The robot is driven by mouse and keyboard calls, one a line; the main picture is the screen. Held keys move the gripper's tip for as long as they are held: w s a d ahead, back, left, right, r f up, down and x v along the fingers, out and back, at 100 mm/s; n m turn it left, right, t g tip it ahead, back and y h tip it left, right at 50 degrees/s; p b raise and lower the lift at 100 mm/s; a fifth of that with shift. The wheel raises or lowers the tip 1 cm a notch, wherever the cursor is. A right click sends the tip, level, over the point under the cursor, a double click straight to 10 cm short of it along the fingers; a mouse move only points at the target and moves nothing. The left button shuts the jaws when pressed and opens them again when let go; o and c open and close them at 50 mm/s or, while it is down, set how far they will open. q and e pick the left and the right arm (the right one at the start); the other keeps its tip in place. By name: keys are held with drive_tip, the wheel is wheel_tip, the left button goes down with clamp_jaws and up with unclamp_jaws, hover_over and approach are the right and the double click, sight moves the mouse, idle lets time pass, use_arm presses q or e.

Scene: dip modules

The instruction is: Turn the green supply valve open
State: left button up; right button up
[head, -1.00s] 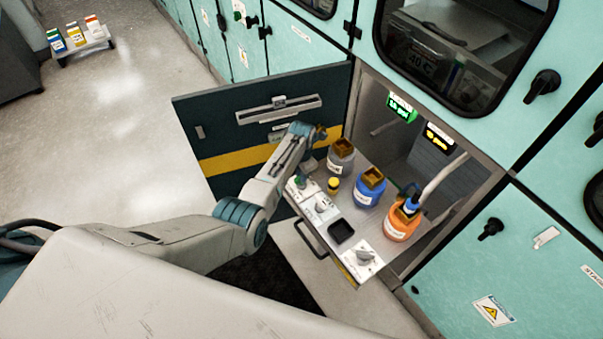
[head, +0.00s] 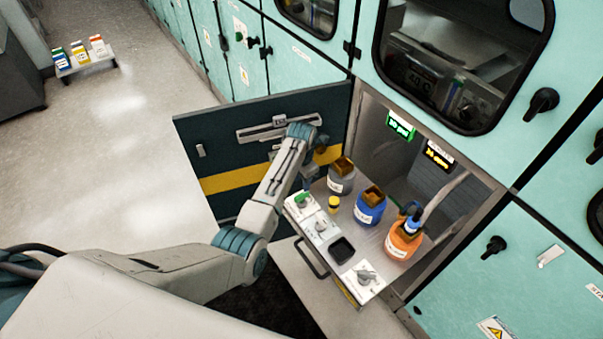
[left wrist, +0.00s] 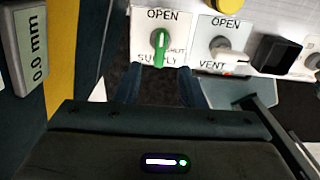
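The green supply valve (head: 303,200) sits on a white plate at the left end of the pulled-out drawer. In the left wrist view its green handle (left wrist: 160,47) lies up and down the picture, between the words OPEN above and SUPPLY below; SHUT is printed to its right. My left gripper (left wrist: 160,80) is open, its two dark fingers apart just below the handle in that view, with nothing between them. They seem not to touch the handle. In the head view the left gripper (head: 308,174) is partly hidden by its wrist, just behind the valve. My right gripper is not in view.
The vent valve (left wrist: 222,48) and a black square cup (head: 342,249) stand beside the supply valve. Grey (head: 341,178), blue (head: 369,209) and orange (head: 402,240) bottles stand behind. The open dark door (head: 225,150) is close to my left wrist. A drawer handle (head: 308,258) sticks out in front.

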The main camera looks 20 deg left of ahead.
use_arm(q)
drive_tip(key=shift+r+b, duration=0.3)
drive_tip(key=shift+r, duration=1.65)
